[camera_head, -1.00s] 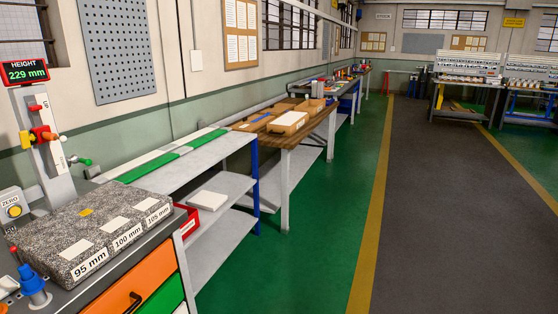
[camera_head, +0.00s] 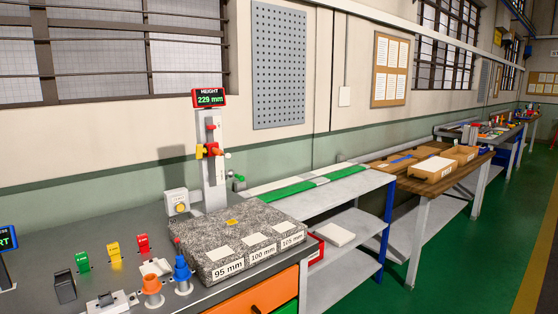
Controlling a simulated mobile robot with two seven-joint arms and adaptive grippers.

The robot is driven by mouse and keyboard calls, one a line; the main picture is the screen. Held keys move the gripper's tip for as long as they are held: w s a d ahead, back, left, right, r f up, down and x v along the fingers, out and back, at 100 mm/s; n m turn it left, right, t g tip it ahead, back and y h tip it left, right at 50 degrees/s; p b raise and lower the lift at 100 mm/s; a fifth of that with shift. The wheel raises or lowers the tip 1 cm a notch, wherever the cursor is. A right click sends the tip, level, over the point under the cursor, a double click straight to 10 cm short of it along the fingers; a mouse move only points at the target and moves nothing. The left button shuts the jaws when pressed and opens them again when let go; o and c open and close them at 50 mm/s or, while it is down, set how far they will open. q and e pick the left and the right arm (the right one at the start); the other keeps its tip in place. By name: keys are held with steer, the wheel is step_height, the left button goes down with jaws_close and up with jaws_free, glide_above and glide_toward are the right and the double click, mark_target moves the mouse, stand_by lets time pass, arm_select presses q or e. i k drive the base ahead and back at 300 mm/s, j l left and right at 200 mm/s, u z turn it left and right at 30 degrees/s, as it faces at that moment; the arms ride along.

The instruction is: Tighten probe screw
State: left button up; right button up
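A height gauge (camera_head: 213,160) stands upright at the back of a speckled granite block (camera_head: 240,235) on the grey workbench. Its red-framed display (camera_head: 209,98) reads HEIGHT 229 mm. A carriage with red and yellow parts (camera_head: 209,151) sits on the column, with a small pale tip at its right. I cannot tell at this size which part is the probe screw. Labels on the block's front read 95 mm, 100 mm and 105 mm. Neither of my grippers is in view.
Green (camera_head: 82,262), yellow (camera_head: 114,252) and red (camera_head: 142,244) items stand on the bench to the left, with orange (camera_head: 152,287) and blue (camera_head: 182,272) pieces in front. A shelf table (camera_head: 345,200) and a wooden table with boxes extend right. Green floor is clear at far right.

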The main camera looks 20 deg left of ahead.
mark_target(200, 151)
steer(key=u, duration=1.25)
steer(key=l, duration=0.25)
steer(key=i+u, duration=0.05)
